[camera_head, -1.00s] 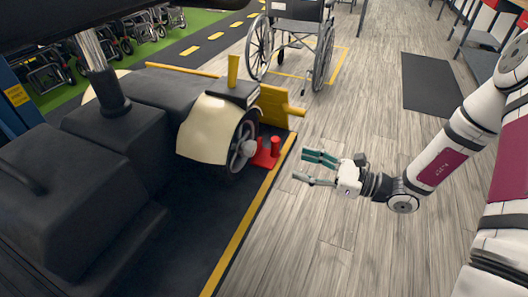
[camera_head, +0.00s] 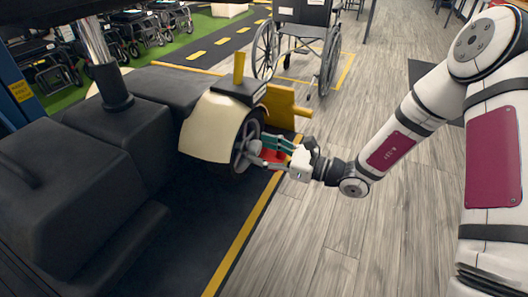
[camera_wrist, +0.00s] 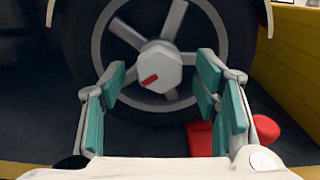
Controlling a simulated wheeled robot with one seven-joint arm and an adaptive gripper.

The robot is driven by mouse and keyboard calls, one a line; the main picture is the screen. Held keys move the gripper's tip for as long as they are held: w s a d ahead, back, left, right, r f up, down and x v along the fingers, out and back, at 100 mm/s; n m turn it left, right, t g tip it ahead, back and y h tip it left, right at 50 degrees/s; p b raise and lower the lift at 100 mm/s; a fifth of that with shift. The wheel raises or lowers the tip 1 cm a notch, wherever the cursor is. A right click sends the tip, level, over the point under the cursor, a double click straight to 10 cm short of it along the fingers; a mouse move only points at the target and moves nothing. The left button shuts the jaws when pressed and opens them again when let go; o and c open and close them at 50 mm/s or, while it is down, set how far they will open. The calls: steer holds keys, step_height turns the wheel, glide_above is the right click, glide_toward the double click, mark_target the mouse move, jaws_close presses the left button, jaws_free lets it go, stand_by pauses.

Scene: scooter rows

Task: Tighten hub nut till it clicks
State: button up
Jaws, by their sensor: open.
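The hub nut (camera_wrist: 160,68) is a pale hexagonal piece with a red mark at the middle of the spoked wheel (camera_wrist: 112,28). The wheel also shows in the head view (camera_head: 246,140), under the scooter's cream fender (camera_head: 210,128). My gripper (camera_wrist: 163,85) is open, its teal-padded fingers on either side of the nut as the wrist view sees it. In the head view my gripper (camera_head: 268,150) points left at the wheel hub. The nut is hidden there by the fingers. I cannot tell whether the pads touch the nut.
A red chock (camera_wrist: 200,138) lies low to the right of the wheel in the wrist view. A yellow plate (camera_head: 285,103) stands just beyond the wheel. A wheelchair (camera_head: 300,40) is farther back.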

steer(key=c, duration=1.1)
steer(key=shift+c, duration=0.2)
steer(key=shift+r+m+p, duration=0.1)
steer(key=shift+m+p, duration=0.3)
steer(key=shift+p, duration=0.15)
